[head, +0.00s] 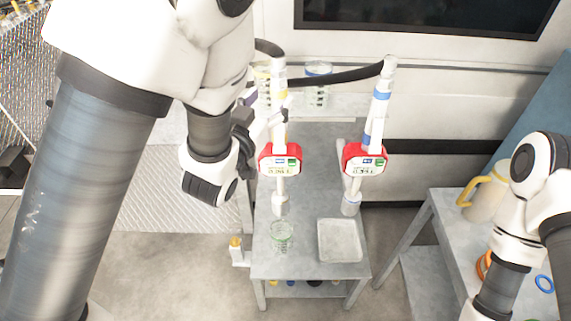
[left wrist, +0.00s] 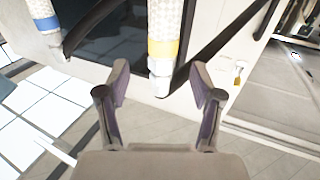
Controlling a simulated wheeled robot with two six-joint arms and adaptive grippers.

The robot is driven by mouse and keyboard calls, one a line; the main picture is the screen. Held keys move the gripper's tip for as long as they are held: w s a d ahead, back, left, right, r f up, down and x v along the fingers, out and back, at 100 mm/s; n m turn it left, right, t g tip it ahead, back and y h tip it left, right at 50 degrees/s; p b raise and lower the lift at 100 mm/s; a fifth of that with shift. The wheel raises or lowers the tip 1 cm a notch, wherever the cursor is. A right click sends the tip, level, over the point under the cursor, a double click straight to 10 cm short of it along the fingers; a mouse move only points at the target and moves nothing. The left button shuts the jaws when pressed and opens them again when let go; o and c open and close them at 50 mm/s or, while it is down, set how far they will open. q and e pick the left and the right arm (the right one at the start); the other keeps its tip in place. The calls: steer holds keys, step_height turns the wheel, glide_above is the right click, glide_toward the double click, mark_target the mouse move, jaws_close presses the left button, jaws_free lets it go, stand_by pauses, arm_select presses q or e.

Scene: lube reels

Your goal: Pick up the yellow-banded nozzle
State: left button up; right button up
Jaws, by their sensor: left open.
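The yellow-banded nozzle (head: 280,133) hangs upright in the head view, with a red meter (head: 280,160) on it and a spout below. In the left wrist view its white body and yellow band (left wrist: 163,48) show at the top centre. My left gripper (head: 262,112) is open beside the nozzle, above the red meter. In the left wrist view the nozzle's lower end lies in line with the gap between the two fingertips (left wrist: 158,82). Neither finger clearly touches it. My right arm shows at the right edge of the head view; its gripper is out of view.
A blue-banded nozzle (head: 377,108) with a red meter hangs to the right. Below stands a grey table (head: 299,236) with a clear beaker (head: 281,237) and a square tray (head: 340,241). A side table (head: 447,219) at right holds a yellow-handled jug (head: 484,193).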

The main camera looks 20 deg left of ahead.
mark_target(277, 84)
arm_select(q)
steer(key=shift+w+d, duration=0.1)
steer(key=shift+w, duration=0.45)
steer(key=shift+d+r, duration=0.1)
steer(key=shift+r, duration=0.1)
steer(key=w+p, duration=0.1)
steer(key=w+r+p, duration=0.1)
steer(key=shift+w+p, duration=0.3)
steer(key=shift+p, duration=0.05)
steer(key=shift+w+f, duration=0.25)
steer(key=shift+w, duration=0.35)
steer(key=shift+w+f, duration=0.25)
steer(key=shift+w, duration=0.35)
steer(key=shift+w+f, duration=0.1)
steer(key=c, duration=0.4)
steer(key=shift+s+d, duration=0.1)
steer(key=shift+s, duration=0.1)
steer(key=c, duration=0.5)
jaws_close()
